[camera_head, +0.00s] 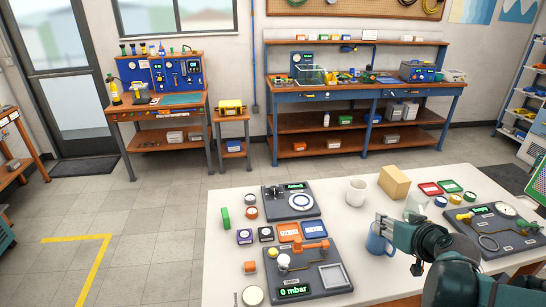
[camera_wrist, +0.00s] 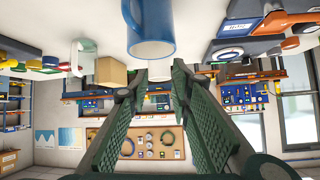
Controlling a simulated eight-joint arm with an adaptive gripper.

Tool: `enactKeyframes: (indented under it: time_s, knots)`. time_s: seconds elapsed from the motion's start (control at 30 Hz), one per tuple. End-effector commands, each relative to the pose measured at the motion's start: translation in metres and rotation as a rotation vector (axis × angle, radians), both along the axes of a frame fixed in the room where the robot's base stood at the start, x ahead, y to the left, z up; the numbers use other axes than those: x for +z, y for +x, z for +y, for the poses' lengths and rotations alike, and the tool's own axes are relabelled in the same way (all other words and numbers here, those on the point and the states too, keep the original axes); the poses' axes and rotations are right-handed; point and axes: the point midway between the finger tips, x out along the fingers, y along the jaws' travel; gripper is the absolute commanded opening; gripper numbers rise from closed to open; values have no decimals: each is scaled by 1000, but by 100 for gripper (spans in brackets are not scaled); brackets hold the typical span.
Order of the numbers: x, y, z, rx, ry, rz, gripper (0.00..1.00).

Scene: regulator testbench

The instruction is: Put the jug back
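A blue mug (camera_head: 378,243) stands on the white table, partly behind my gripper (camera_head: 384,221). A clear, pale vessel that may be the jug (camera_head: 414,203) stands to the right of my gripper, partly hidden by my arm. In the wrist view, which is upside down, my gripper (camera_wrist: 154,88) is open with nothing held between its fingers. The blue mug (camera_wrist: 150,35) shows close beside the fingers, and the clear vessel (camera_wrist: 84,58) is farther off to the left. I cannot tell whether the fingers touch the mug.
A white mug (camera_head: 356,190) and a cardboard box (camera_head: 394,182) stand behind the blue mug. Grey test panels (camera_head: 338,281) with a gauge and readouts lie to the left, and another (camera_head: 493,240) to the right. Small coloured trays (camera_head: 430,188) lie at the back right.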

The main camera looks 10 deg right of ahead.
Motion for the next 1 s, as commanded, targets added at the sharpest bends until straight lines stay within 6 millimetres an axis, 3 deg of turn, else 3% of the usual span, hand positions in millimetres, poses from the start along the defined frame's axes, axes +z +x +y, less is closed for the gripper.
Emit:
enactKeyframes:
  time_s: [0.1,0.5,1.0]
  knots:
    - [4,0,32,36,11,39,22]
    - [18,-16,121,116,26,167,22]
    - [41,-69,204,171,-10,302,22]
